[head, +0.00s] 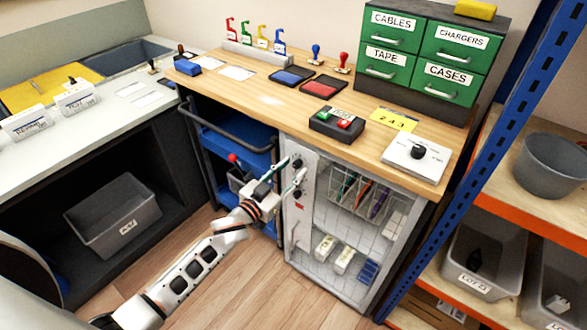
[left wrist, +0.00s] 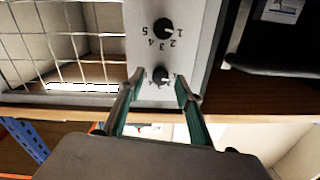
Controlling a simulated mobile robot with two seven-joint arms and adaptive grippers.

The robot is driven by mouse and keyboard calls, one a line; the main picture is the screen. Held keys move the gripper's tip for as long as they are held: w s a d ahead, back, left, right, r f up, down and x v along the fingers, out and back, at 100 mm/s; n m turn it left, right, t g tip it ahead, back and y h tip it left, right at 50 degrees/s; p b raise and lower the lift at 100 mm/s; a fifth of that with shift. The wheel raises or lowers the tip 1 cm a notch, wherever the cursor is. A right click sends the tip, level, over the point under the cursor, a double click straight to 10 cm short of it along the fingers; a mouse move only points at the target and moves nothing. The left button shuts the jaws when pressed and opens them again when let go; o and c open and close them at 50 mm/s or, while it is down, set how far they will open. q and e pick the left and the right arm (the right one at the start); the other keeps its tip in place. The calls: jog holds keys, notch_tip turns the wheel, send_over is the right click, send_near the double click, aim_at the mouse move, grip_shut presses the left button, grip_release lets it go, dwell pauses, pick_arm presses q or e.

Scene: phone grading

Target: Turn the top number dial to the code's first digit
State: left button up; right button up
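The top number dial (head: 297,163) is a black knob on the pale panel at the left of the caged cabinet under the wooden counter. A second dial (head: 297,193) sits below it. My left gripper (head: 291,172) is at the top dial. The left wrist view looks upside down; there the open fingers (left wrist: 160,76) stand on either side of the top dial (left wrist: 160,73), with gaps beside the knob. The lower dial (left wrist: 163,29) shows digits around it. A yellow card (head: 394,119) on the counter bears small digits that look like 2 4 3. My right gripper is out of view.
The cabinet's wire mesh front (head: 352,222) is beside the panel, with items behind it. A blue cart (head: 235,137) stands left of the cabinet. A black box with green and red buttons (head: 337,124) and a white dial box (head: 416,158) lie on the counter.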

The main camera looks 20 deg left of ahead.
pick_arm(q)
jog(key=shift+w+d, duration=0.2)
jog(key=shift+w, duration=0.45)
grip_shut()
jog(key=shift+m, duration=0.3)
jog(key=m, duration=0.3)
jog(key=shift+m+b, duration=0.4)
jog(key=shift+m, duration=1.6)
